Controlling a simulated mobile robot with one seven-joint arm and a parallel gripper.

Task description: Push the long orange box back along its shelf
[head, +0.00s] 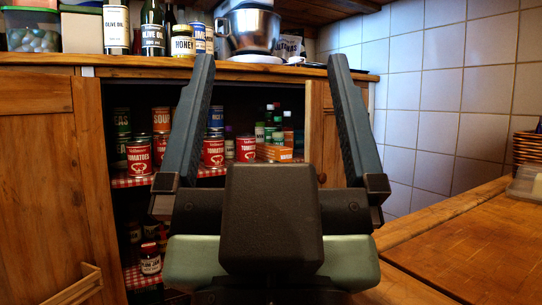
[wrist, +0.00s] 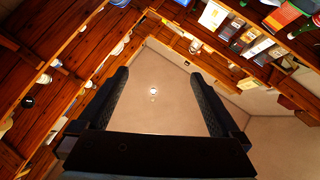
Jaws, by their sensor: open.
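The long orange box (head: 274,153) lies on the checked-cloth shelf (head: 208,172) inside the open cupboard, in the head view. Its near end faces me at the right of the tomato cans, and part of it is hidden behind my gripper's body. My gripper (head: 271,68) is open and empty, its two fingers pointing up in front of the cupboard, well apart from the box. In the wrist view my gripper (wrist: 157,82) points up at the ceiling, and I cannot make out the orange box there.
Red tomato cans (head: 214,152) stand left of the box, and bottles (head: 270,125) stand behind it. A cupboard door (head: 316,130) is at the right of the opening. A wooden table (head: 470,250) fills the lower right. Jars and a mixer (head: 252,30) stand on the counter above.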

